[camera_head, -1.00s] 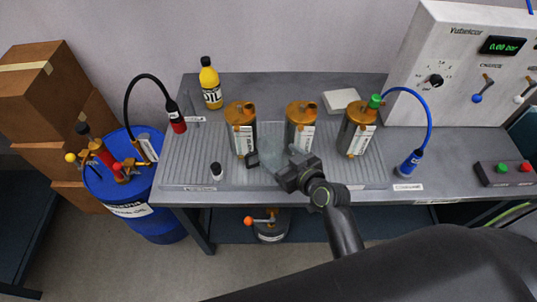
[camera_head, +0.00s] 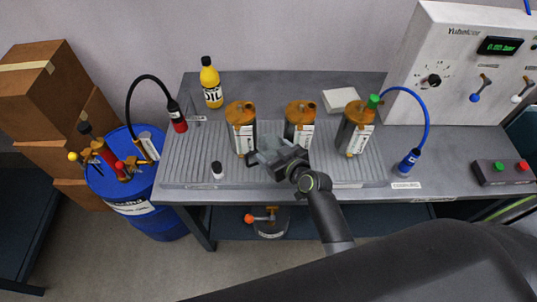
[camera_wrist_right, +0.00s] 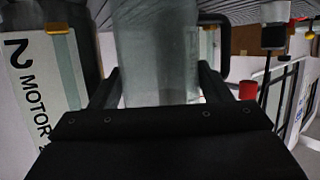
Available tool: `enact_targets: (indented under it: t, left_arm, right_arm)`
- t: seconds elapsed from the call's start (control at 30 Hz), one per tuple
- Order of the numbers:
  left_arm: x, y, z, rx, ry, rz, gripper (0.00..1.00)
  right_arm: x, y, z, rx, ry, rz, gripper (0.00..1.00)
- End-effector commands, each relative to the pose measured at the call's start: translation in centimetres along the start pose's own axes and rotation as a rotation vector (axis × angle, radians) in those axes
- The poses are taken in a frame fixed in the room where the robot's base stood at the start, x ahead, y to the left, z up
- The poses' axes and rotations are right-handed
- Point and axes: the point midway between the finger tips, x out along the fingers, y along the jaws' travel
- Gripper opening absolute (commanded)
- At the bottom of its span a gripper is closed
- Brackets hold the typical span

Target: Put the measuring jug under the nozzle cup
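The clear measuring jug (camera_head: 268,145) stands on the ribbed tray, in front of the gap between the left and middle pumps. Its dark handle (camera_head: 252,160) points left. My right gripper (camera_head: 271,154) is at the jug. In the right wrist view the jug (camera_wrist_right: 158,50) fills the space between the fingers, with a narrow gap showing at the left finger, so the gripper looks open around it. A red and black nozzle cup (camera_head: 177,118) on a black hose is at the tray's back left. A blue one (camera_head: 408,160) on a blue hose is at the right. My left gripper is out of view.
Three copper-topped pumps (camera_head: 242,130) stand in a row on the ribbed tray (camera_head: 190,165). A small black-capped bottle (camera_head: 217,170) is at the front left, and a yellow oil bottle (camera_head: 211,85) behind. A blue drum (camera_head: 145,215) stands left of the bench.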

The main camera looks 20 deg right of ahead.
Motion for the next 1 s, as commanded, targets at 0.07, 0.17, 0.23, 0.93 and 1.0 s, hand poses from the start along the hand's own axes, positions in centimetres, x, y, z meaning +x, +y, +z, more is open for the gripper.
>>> enact_targets:
  t: [0.07, 0.17, 0.23, 0.93, 1.0]
  left_arm:
    - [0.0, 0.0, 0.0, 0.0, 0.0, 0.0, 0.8]
    - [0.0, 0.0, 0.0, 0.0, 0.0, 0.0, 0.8]
    - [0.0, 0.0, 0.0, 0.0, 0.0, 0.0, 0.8]
    - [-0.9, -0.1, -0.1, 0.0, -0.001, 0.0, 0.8]
    - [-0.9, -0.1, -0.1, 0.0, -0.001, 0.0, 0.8]
  right_arm:
    - [0.0, 0.0, 0.0, 0.0, 0.0, 0.0, 0.54]
    - [0.0, 0.0, 0.0, 0.0, 0.0, 0.0, 0.48]
    - [0.0, 0.0, 0.0, 0.0, 0.0, 0.0, 0.48]
    - [-2.5, 0.0, -6.8, -0.002, 0.006, 0.0, 0.48]
    - [-2.9, 0.0, -8.1, -0.002, 0.005, 0.0, 0.48]
